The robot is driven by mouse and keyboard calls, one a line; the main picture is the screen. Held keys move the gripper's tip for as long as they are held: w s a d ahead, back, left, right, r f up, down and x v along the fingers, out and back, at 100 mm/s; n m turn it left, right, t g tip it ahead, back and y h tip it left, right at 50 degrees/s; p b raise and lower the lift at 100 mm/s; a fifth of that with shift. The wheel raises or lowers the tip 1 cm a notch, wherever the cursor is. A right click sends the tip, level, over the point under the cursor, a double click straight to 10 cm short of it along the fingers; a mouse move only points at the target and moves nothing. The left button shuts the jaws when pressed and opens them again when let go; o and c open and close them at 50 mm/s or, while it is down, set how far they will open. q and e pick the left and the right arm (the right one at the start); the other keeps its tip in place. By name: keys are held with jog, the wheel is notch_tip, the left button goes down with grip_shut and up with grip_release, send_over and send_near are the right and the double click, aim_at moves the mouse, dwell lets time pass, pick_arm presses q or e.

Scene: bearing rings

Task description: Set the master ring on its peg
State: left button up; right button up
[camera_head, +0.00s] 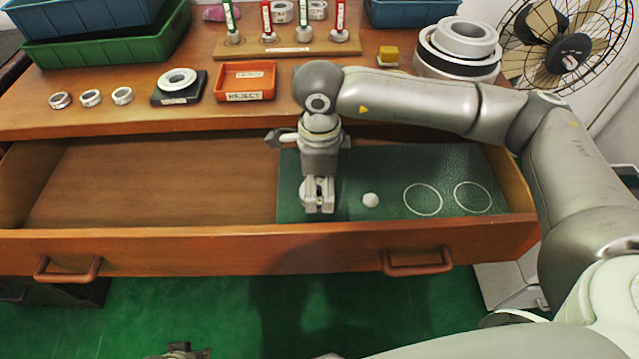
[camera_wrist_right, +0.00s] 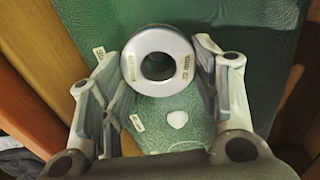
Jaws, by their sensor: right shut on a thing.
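The master ring (camera_wrist_right: 181,50), silver with small labels on its face, sits between the fingers of my right gripper (camera_wrist_right: 158,80) in the right wrist view. My right gripper also shows in the head view (camera_head: 319,204), low over the green mat (camera_head: 390,165) in the open drawer, and largely hides the ring there. Whether the ring touches the mat is unclear. A pale round peg (camera_head: 370,200) stands on the mat just right of the gripper; it also shows in the wrist view (camera_wrist_right: 178,119), apart from the ring. A part of my left gripper (camera_head: 182,351) shows at the bottom edge.
The drawer front (camera_head: 250,250) rises before the mat. Two white circles (camera_head: 422,214) are marked right of the peg. The drawer's left half is bare wood. On the tabletop are a red reject tray (camera_head: 247,80), a ring on a black stand (camera_head: 178,98) and several small rings.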

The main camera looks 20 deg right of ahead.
dwell(0.4)
jog(key=shift+f, duration=0.2)
jog(key=shift+f+b, duration=0.4)
jog(key=shift+b, duration=0.15)
jog(key=shift+f, duration=0.2)
jog(key=shift+f+b, duration=0.3)
jog(key=shift+b, duration=0.2)
jog(key=o, duration=1.4)
pick_arm(q)
jog(key=w+v, duration=0.1)
jog(key=v, duration=0.6)
jog(key=shift+r, duration=0.3)
jog(key=shift+a+f, duration=0.1)
jog(key=shift+f, duration=0.05)
pick_arm(e)
notch_tip(320, 180, up, 12)
